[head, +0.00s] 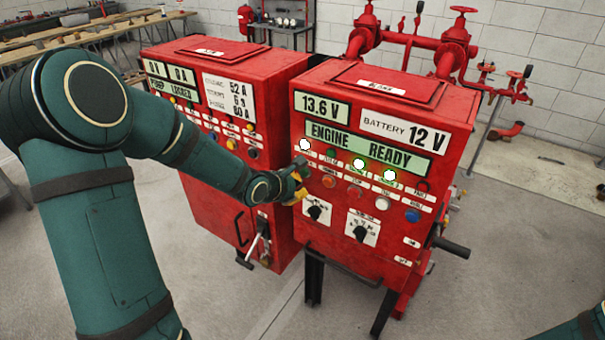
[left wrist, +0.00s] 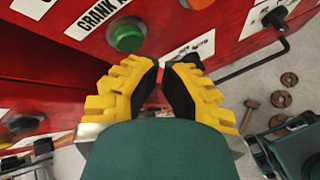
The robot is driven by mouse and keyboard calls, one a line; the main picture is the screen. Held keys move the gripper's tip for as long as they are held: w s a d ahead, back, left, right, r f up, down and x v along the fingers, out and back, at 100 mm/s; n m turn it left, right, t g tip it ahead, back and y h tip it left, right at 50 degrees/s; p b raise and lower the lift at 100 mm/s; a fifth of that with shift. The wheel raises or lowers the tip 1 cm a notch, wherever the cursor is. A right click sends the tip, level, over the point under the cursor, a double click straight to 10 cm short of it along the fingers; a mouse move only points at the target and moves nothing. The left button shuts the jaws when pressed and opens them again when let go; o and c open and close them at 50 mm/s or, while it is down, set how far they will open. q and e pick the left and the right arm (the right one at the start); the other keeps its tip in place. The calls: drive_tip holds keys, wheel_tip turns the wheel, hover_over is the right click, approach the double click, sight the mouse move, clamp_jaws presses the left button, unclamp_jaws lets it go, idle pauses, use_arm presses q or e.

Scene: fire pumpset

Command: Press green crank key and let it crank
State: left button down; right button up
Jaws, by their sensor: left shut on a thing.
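The engine panel (head: 385,150) is a red box with a lit sign reading ENGINE READY and displays of 13.6 V and BATTERY 12 V. In the left wrist view the green crank key (left wrist: 126,36) is a round green button under a white label beginning CRANK K. In the head view my left gripper (head: 300,172) hides that spot at the left end of the button row. Its yellow fingers, seen in the left wrist view (left wrist: 166,68), are just beside and below the button.
Orange (head: 329,181), white (head: 382,203) and blue (head: 412,215) buttons sit right of my gripper, with two black rotary switches below. A second red panel (head: 222,120) stands close on the left. Red pipes and valves (head: 455,50) are behind.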

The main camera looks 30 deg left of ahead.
use_arm(q)
drive_tip(key=shift+w, duration=0.1)
idle(1.2)
drive_tip(key=shift+w+p, duration=0.3)
drive_tip(key=shift+w, duration=0.4)
idle(0.8)
drive_tip(key=shift+s, duration=0.1)
drive_tip(key=shift+s+p, duration=0.6)
drive_tip(key=shift+s, duration=0.1)
drive_tip(key=shift+s+a+p, duration=0.2)
drive_tip(key=shift+s+p, duration=0.5)
drive_tip(key=shift+s, duration=1.85)
